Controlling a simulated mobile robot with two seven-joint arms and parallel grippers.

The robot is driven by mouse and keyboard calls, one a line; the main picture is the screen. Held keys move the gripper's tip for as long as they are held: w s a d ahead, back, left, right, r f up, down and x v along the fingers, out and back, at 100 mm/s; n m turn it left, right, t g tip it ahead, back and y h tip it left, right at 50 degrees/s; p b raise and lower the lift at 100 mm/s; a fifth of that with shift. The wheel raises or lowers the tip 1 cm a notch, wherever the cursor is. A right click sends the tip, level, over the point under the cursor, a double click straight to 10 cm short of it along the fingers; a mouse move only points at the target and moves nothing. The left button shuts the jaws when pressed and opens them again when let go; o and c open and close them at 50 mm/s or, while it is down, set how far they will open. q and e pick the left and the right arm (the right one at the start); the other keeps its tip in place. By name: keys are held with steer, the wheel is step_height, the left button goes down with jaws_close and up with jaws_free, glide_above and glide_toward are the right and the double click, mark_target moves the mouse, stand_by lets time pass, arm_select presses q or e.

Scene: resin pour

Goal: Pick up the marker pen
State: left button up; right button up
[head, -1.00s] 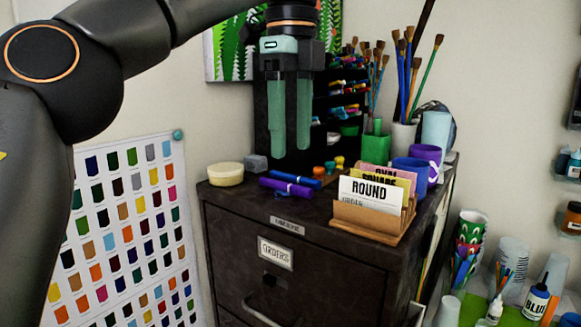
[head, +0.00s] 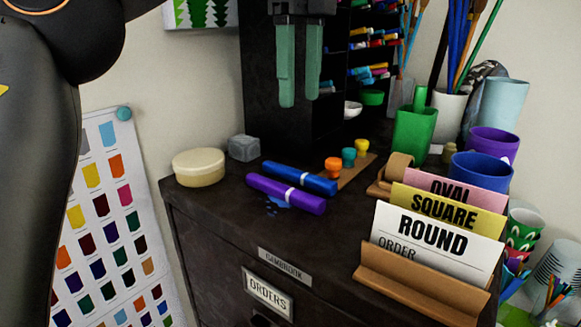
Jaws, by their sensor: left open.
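Two marker pens lie side by side on top of the dark filing cabinet (head: 225,222): a purple marker (head: 287,194) in front and a blue marker (head: 299,178) just behind it. Each has a pale band around its middle. My left gripper (head: 299,100) hangs above and behind them, pointing down in front of the black rack. Its two green fingers are apart, with nothing between them. My right gripper is not in view.
A cream round tub (head: 199,167) and a grey block (head: 244,148) sit left of the markers. Small coloured pots on a wooden strip (head: 357,172) stand to the right. A wooden card holder (head: 420,285), cups and brushes crowd the right side.

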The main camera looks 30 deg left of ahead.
arm_select(q)
steer(key=f, duration=0.1)
glide_above(300, 172)
steer(key=shift+w+a+f, duration=0.1)
steer(key=shift+f, duration=1.35)
steer(key=shift+a+f, duration=0.1)
steer(key=shift+f, duration=1.35)
steer(key=shift+d+f, duration=0.15)
steer(key=shift+f, duration=2.45)
jaws_close()
